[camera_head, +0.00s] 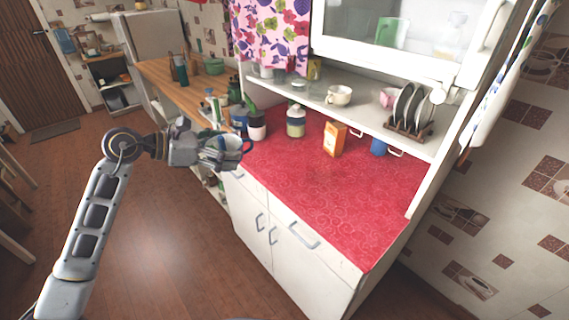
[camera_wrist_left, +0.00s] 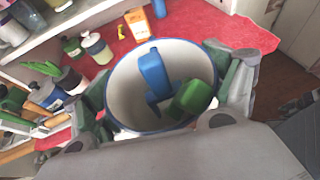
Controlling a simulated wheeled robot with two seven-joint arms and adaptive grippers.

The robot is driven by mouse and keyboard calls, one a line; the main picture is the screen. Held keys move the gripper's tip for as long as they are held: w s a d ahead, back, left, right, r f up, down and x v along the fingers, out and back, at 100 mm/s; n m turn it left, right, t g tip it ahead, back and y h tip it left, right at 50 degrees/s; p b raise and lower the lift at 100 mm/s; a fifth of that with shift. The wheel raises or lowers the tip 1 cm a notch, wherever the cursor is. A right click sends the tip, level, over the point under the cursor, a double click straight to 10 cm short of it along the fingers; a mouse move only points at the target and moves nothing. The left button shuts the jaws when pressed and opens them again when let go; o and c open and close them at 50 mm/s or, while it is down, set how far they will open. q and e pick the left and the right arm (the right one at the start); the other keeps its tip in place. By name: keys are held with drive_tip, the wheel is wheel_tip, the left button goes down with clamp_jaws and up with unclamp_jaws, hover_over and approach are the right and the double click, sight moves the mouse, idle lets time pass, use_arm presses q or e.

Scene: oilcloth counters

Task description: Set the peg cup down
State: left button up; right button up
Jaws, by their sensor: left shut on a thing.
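The peg cup is a white cup with a blue rim; it shows in the left wrist view (camera_wrist_left: 126,82) with a blue peg (camera_wrist_left: 153,72) and a green peg (camera_wrist_left: 194,96) inside. My left gripper (camera_head: 214,148) is shut on the cup, with a finger on either side of it. In the head view the cup (camera_head: 229,143) is held near the left front corner of the red counter (camera_head: 318,190), and its blue handle sticks out to the right. I cannot tell how high it is above the surface. My right gripper is not in view.
A dish rack (camera_head: 408,128) and cups are on the shelf above. The counter's front and right are clear.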

sight(235, 147)
use_arm(q)
drive_tip(key=w+r, duration=0.1)
drive_tip(key=w+d+r+p, duration=0.1)
drive_tip(key=w+r, duration=0.1)
drive_tip(key=r, duration=0.1)
drive_tip(key=shift+d, duration=0.25)
drive_tip(key=w+f+n+t+y+p, duration=0.1)
drive_tip(key=w+f+n+t, duration=0.1)
drive_tip(key=w+f, duration=0.8)
drive_tip(key=shift+a+f+y+p, duration=0.15)
drive_tip(key=shift+f+y+p, duration=0.1)
drive_tip(key=shift+y+p, duration=0.15)
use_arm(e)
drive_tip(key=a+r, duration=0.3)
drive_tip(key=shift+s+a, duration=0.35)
use_arm(q)
drive_tip(key=shift+w, duration=0.1)
